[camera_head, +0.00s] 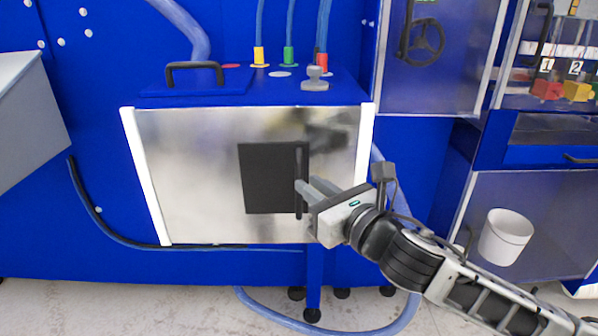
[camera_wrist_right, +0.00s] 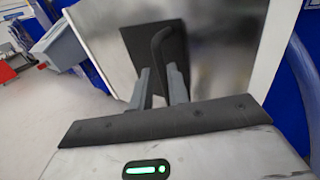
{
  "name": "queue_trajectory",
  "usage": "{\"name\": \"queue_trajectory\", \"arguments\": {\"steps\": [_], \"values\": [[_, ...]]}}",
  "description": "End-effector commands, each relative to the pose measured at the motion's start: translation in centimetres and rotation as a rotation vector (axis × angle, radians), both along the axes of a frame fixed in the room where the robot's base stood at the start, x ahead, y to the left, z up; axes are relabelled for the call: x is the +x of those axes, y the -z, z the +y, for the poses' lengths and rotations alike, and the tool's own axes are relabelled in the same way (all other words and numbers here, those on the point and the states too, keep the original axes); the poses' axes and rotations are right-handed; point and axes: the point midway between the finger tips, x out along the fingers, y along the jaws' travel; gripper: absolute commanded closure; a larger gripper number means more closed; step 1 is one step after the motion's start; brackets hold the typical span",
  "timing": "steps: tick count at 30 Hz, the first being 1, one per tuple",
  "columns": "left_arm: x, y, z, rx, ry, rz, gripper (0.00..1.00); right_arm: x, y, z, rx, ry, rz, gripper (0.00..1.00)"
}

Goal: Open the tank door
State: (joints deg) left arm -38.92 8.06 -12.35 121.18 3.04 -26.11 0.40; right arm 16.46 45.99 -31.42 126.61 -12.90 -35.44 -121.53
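The tank is a blue box with a shiny metal front (camera_head: 190,170) between white side edges. A square black panel (camera_head: 265,190) sits on this front, with a dark vertical bar handle (camera_head: 299,165) near its right side. The front appears closed. My right gripper (camera_head: 308,189) is at the handle, reaching in from the lower right. In the right wrist view, the right gripper's two fingers (camera_wrist_right: 160,82) stand apart on either side of the handle (camera_wrist_right: 158,50), with gaps visible. Contact is unclear. My left gripper is not in view.
A blue lid with a black handle (camera_head: 195,73) and a grey knob (camera_head: 315,80) are on top of the tank. Hoses rise behind it, and one blue hose (camera_head: 330,328) loops over the floor. A white bucket (camera_head: 505,237) stands right. A grey bin (camera_head: 28,115) juts in left.

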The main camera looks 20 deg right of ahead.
Motion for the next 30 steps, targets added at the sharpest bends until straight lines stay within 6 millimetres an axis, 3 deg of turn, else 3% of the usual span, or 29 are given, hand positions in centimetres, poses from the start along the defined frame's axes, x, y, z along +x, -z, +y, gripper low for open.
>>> {"name": "queue_trajectory", "arguments": {"steps": [3,10,20,22,30], "values": [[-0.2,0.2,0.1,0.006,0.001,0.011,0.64,2.1,-0.1,0.7,0.003,0.002,0.0,0.83],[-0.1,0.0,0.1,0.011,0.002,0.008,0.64,4.2,0.1,1.3,0.001,0.001,0.001,0.83],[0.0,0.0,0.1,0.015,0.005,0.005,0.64,4.5,0.1,1.4,0.001,0.0,0.001,0.83],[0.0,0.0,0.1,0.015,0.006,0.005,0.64,4.5,0.1,1.4,0.001,0.0,0.001,1.0],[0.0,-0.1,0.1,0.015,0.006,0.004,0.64,4.4,0.0,1.8,0.001,0.004,0.0,1.0]]}}
